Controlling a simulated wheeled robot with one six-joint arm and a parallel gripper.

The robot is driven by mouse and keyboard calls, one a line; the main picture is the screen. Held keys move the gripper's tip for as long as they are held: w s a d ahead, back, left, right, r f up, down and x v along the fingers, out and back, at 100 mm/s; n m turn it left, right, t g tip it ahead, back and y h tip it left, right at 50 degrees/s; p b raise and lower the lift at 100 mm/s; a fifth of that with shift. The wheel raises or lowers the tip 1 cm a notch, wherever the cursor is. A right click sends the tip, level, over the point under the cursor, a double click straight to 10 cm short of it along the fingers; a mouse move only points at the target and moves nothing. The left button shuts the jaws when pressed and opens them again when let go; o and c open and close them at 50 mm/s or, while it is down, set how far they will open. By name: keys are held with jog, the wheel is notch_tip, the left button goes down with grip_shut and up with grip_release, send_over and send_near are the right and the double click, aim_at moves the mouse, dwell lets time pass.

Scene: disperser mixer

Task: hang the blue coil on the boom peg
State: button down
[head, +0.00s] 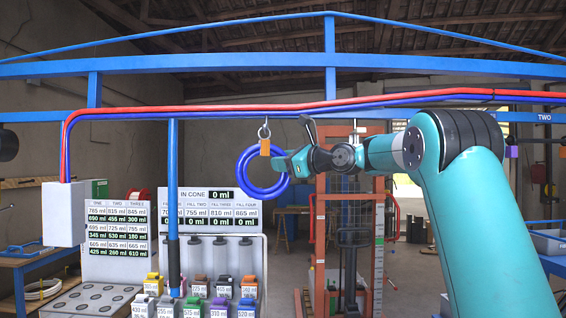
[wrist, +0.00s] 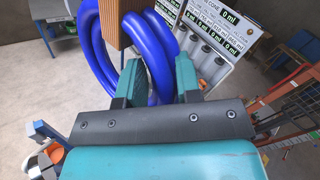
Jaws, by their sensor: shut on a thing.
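The blue coil (head: 242,174) is a double ring held upright below the blue boom (head: 220,115). My gripper (head: 284,165) comes from the right and is shut on the coil's right side. In the wrist view the coil (wrist: 92,48) passes between the two teal fingers (wrist: 158,82). A metal hook (head: 264,130) with an orange-brown block (head: 265,147) hangs from the boom at the coil's top. The block (wrist: 110,24) overlaps the coil in both views. I cannot tell whether the coil rests on the hook or a peg; the contact is hidden.
Red and blue hoses (head: 200,108) run along the boom above my arm. A white box (head: 64,213) hangs at left. A blue post (head: 173,200), label boards (head: 115,215) and several coloured containers (head: 220,308) stand below. An orange lift frame (head: 320,230) stands behind my arm.

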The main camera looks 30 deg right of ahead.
jog(key=c, duration=0.7)
grip_release()
jog(key=shift+r, duration=0.1)
jog(key=shift+c, duration=0.2)
jog(key=shift+f, duration=0.2)
jog(key=b+v, duration=0.7)
jog(key=v, duration=1)
jog(key=shift+s, duration=0.2)
jog(key=shift+d+r, duration=0.1)
jog(key=shift+r, duration=0.05)
